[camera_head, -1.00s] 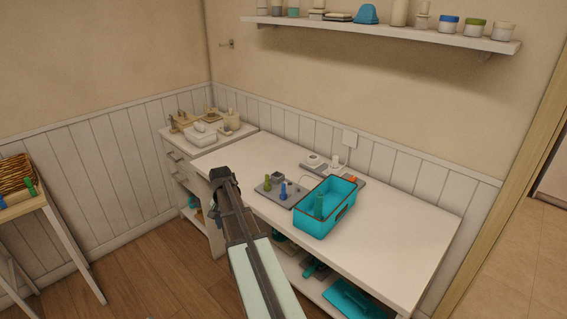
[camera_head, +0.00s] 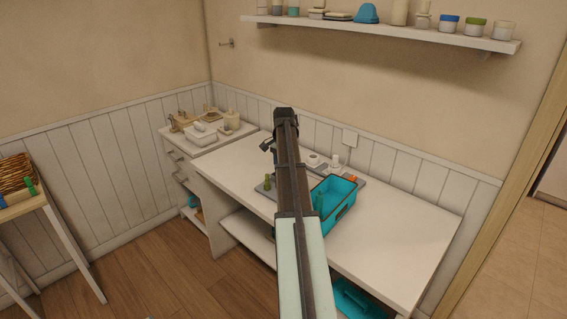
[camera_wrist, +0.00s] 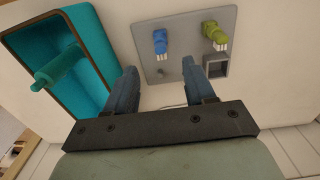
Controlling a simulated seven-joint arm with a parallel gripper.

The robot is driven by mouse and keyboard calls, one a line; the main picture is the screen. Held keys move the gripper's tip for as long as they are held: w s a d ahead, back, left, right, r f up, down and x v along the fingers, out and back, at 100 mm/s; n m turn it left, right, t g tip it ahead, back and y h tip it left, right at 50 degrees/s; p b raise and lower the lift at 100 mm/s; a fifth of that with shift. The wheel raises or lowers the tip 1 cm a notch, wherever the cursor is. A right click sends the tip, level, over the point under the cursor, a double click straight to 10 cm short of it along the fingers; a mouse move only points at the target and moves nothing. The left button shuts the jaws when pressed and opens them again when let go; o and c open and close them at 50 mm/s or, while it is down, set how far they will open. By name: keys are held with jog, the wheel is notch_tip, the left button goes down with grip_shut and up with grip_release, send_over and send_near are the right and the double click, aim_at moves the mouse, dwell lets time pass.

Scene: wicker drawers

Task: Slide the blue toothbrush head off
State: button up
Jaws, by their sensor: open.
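The blue toothbrush head (camera_wrist: 159,41) sits on a grey plate (camera_wrist: 178,22) in the wrist view, with pale bristles at its lower end. A green toothbrush head (camera_wrist: 213,33) is to its right, above a small square grey holder (camera_wrist: 216,66). My gripper (camera_wrist: 160,76) is open, with nothing between its fingers. In the picture, the fingers lie below the blue head and apart from it. In the head view my arm hides the blue head, while the green head (camera_head: 267,182) shows just left of the arm.
A teal bin (camera_wrist: 97,42) holding a teal cylinder (camera_wrist: 58,66) stands left of the plate in the wrist view. In the head view the bin (camera_head: 347,213) is right of my arm. The white table (camera_head: 405,235) is clear toward its right end.

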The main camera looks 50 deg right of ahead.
notch_tip(320, 180, down, 11)
jog(key=shift+f, duration=0.15)
dwell(0.4)
jog(key=shift+c, duration=0.5)
grip_shut()
